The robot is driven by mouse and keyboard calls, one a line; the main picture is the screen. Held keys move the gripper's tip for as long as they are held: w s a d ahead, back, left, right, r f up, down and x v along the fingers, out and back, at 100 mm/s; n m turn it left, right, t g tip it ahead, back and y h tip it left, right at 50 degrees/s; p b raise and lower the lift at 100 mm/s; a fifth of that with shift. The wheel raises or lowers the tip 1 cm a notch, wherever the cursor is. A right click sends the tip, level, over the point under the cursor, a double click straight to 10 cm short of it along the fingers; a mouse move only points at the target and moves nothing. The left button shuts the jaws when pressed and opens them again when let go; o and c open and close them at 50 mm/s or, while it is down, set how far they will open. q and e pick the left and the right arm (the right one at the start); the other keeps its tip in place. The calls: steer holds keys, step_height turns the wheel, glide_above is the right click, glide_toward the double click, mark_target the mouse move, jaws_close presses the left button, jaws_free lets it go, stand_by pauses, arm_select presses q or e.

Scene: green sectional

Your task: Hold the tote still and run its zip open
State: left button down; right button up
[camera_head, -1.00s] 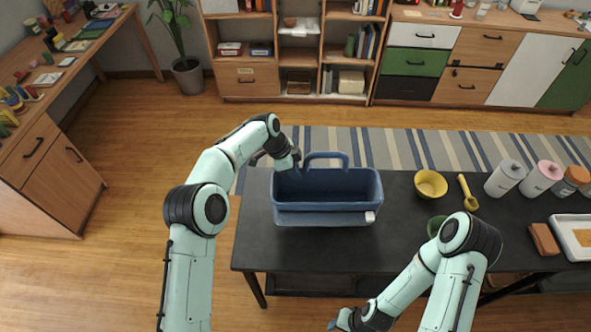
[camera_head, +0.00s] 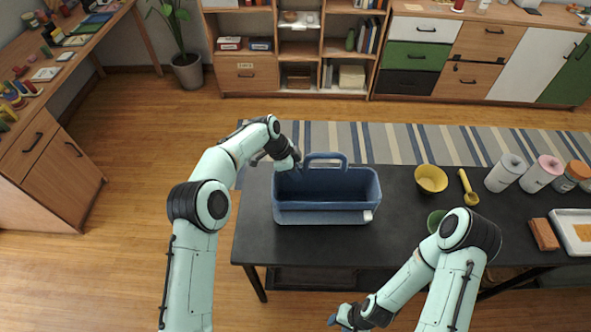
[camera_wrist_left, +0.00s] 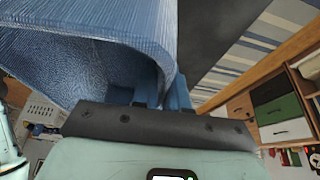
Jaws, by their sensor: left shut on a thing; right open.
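The blue tote (camera_head: 325,217) stands on the dark table, its handle (camera_head: 325,156) upright at the back. A dark hollow shows inside it. A small white tab (camera_head: 368,216) sits at its front right corner; I cannot tell the zip's line. My left gripper (camera_head: 292,166) is shut on the tote at its back left corner. The left wrist view shows the blue tote wall (camera_wrist_left: 90,50) close against the fingers (camera_wrist_left: 160,92), with the exact grip partly hidden. My right gripper (camera_head: 334,321) is open and empty, low at the bottom edge, in front of the table and away from the tote.
On the dark table (camera_head: 300,246), right of the tote, are a yellow bowl (camera_head: 431,180), a yellow scoop (camera_head: 468,188), a green cup (camera_head: 435,220) partly behind my right arm, canisters (camera_head: 505,172), a brown block (camera_head: 544,235) and a white tray (camera_head: 574,229).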

arm_select(q)
steer(key=shift+f, duration=1)
stand_by(0.6)
